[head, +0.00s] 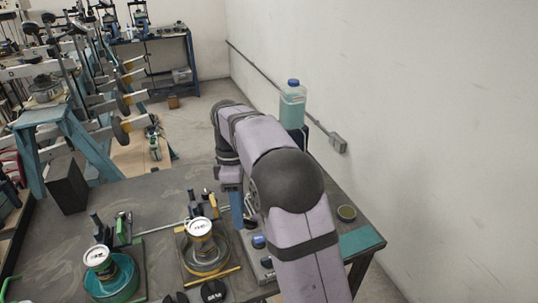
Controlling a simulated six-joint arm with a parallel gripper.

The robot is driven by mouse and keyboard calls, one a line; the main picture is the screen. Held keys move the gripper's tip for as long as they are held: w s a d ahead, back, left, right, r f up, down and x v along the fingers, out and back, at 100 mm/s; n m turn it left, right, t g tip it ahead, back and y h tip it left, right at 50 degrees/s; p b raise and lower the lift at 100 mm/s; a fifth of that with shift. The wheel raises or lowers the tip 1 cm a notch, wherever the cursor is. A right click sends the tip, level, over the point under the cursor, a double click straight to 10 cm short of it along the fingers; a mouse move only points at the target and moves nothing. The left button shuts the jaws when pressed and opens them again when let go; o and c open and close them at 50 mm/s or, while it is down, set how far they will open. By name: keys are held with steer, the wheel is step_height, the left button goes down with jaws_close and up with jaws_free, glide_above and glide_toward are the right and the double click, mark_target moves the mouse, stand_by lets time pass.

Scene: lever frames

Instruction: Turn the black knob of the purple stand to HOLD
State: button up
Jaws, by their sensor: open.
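I cannot make out a purple stand in the head view; the only purple surfaces are those of my own arm, which hides part of the bench. A black round piece with pale marks (213,291) sits at the bottom edge, with other dark pieces beside it, cut off by the frame. I cannot tell whether it is the knob, and no HOLD mark is readable. My gripper (237,208) points down over the bench, left of my arm, and is partly hidden. It is open, and I see nothing held in it.
On the dark bench (155,205) stand two round gauges, one on a teal base (113,278), one on a yellow-edged base (206,264). A grey box with a blue knob (258,241) is beside my arm. A blue-capped bottle (292,104) stands behind. The left-middle bench is fairly clear.

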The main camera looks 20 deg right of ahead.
steer(key=w+d+r+n+p, duration=0.1)
steer(key=w+d+p, duration=0.2)
steer(key=w+d, duration=0.1)
steer(key=w+d+r+n+t+p, duration=0.1)
steer(key=w+d+r+p, duration=0.1)
steer(key=w+d+p, duration=0.2)
steer(key=w+d+r+n+t+p, duration=0.1)
steer(key=w+d+r+p, duration=0.1)
steer(key=w+d, duration=0.3)
steer(key=shift+w+d+n+p, duration=0.15)
steer(key=shift+w+n+p, duration=0.2)
steer(key=shift+p, duration=0.45)
steer(key=shift+w+d+n, duration=0.25)
steer(key=shift+d, duration=0.3)
steer(key=shift+f+p, duration=1.5)
steer(key=shift+f, duration=2.2)
jaws_close()
